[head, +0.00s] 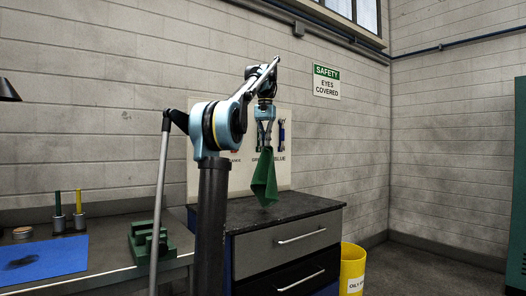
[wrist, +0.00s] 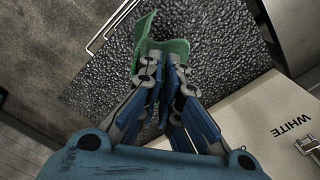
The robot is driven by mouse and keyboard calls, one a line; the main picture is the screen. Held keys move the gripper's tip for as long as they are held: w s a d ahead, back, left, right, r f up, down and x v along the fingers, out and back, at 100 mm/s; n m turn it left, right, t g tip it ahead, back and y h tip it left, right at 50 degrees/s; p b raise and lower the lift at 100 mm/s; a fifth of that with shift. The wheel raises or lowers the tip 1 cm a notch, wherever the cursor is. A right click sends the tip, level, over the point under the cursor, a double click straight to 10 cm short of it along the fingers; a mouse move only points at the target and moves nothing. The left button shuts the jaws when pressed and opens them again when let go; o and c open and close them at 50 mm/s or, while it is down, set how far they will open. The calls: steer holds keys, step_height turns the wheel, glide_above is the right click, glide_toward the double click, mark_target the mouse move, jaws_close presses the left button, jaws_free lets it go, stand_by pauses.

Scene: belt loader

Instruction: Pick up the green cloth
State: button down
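The green cloth (head: 265,180) hangs from my gripper (head: 265,145) in the head view, draped downward over the top of the dark drawer cabinet. Its lower tip is close to the cabinet top; I cannot tell whether it touches. In the wrist view the cloth (wrist: 172,48) shows beyond the fingertips of my gripper (wrist: 164,66). The fingers are closed together on the cloth, and part of the cloth is hidden behind them.
The drawer cabinet (head: 286,212) stands by the wall, with a label board (head: 215,172) behind it. A yellow bin (head: 352,267) is at its right. A bench at left holds a blue mat (head: 45,260) and a green rack (head: 150,243).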

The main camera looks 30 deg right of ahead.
step_height(320, 180, up, 9)
stand_by(0.5)
